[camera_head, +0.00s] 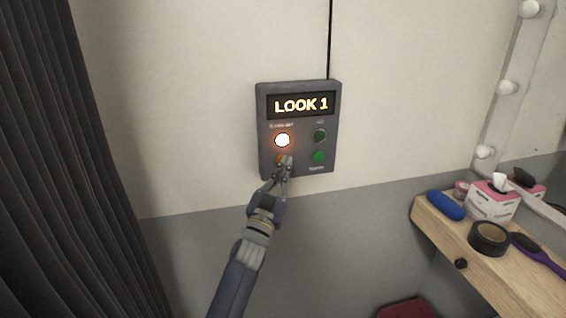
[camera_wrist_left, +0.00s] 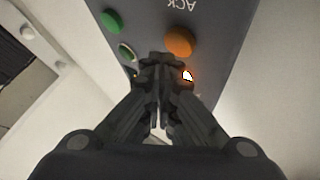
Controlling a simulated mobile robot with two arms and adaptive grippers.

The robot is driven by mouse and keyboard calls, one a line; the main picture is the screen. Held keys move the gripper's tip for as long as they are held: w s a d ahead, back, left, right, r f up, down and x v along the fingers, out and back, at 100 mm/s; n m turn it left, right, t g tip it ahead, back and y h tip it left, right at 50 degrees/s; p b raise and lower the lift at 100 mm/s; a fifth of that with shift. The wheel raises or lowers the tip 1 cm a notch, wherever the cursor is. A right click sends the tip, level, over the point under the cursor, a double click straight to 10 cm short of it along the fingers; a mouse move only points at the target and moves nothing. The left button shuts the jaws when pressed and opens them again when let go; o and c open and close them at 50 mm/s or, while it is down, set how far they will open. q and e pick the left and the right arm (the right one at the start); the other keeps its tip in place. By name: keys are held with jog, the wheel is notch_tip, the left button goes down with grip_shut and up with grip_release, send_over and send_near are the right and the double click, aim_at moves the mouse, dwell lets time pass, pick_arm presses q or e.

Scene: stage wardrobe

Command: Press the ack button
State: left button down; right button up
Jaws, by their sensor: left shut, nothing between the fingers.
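A grey control panel (camera_head: 300,165) hangs on the wall with a lit display reading "LOOK 1". The ack button is the orange one at the panel's lower left (camera_head: 280,159), mostly covered by my gripper. In the left wrist view the orange ack button (camera_wrist_left: 178,41) shows whole, beside an upside-down "ACK" label. My left gripper (camera_head: 287,161) is shut and empty, its fingertips in front of the panel near this button. In the left wrist view the fingertips (camera_wrist_left: 164,64) appear beside it; I cannot tell if they touch the panel. My right gripper is not in view.
A brightly lit button (camera_head: 282,140) sits above ack; a dark green button (camera_head: 320,135) and a green button (camera_head: 319,157) are on the right. A dark curtain (camera_head: 60,150) hangs at left. A wooden shelf (camera_head: 525,285) at right holds tape (camera_head: 489,239) and tissues (camera_head: 491,203).

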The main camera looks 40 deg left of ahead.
pick_arm(q)
jog(key=shift+w+a, duration=0.1)
jog(key=shift+a, duration=0.05)
jog(key=shift+w+a, duration=0.15)
jog(key=shift+a, duration=0.05)
jog(key=shift+w+a+r, duration=0.1)
jog(key=shift+w+a, duration=0.15)
jog(key=shift+a, duration=0.05)
dwell(0.8)
jog(key=shift+d, duration=0.1)
jog(key=shift+s+d, duration=0.55)
dwell(0.3)
jog(key=s+d+p, duration=0.1)
jog(key=s+d, duration=0.2)
jog(key=shift+s+d, duration=0.1)
jog(key=shift+d, duration=0.3)
